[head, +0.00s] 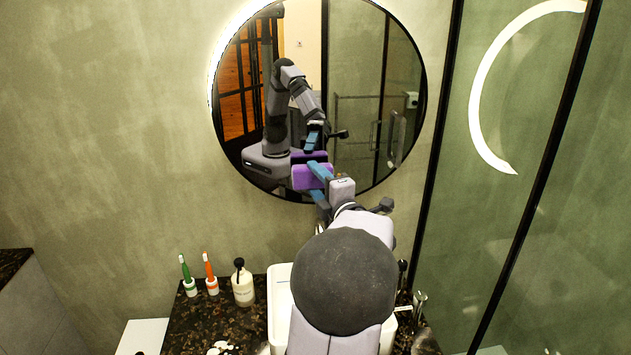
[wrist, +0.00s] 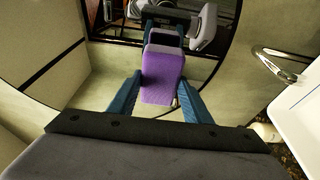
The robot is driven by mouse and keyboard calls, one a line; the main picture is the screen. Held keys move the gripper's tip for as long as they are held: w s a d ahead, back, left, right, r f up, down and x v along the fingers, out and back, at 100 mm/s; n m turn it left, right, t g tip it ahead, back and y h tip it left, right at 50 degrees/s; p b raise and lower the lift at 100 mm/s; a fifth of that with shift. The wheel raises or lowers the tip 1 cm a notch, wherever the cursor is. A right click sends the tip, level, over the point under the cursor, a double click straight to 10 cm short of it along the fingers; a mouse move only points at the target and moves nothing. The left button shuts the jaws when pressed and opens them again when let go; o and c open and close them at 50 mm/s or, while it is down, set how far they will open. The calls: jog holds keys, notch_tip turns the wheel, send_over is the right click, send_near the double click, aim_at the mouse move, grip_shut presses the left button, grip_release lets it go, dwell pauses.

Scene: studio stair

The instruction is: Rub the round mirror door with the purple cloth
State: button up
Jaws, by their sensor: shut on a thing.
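The round mirror door (head: 365,90) hangs on the wall, with a glow along its left rim. It reflects my arm and the room; it also shows in the wrist view (wrist: 70,65). The purple cloth (head: 303,178) is a folded block at the lower part of the mirror. In the wrist view the cloth (wrist: 163,80) sits between the two blue fingers. My gripper (head: 320,172) is shut on the cloth and reaches up to the mirror. The cloth looks close to the glass; I cannot tell if it touches. My arm hides part of the mirror's lower edge.
A white basin (head: 279,300) stands on the dark speckled counter (head: 190,325) below. A soap bottle (head: 243,285), a green toothbrush (head: 186,270) and an orange toothbrush (head: 209,268) stand left of it. A glass partition (head: 500,220) is at the right. The wall left of the mirror is bare.

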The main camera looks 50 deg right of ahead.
jog(key=shift+s+a+b, duration=0.5)
jog(key=shift+s+a, duration=0.8)
jog(key=shift+s, duration=0.05)
jog(key=shift+s+a+b, duration=0.5)
jog(key=shift+s+a, duration=0.55)
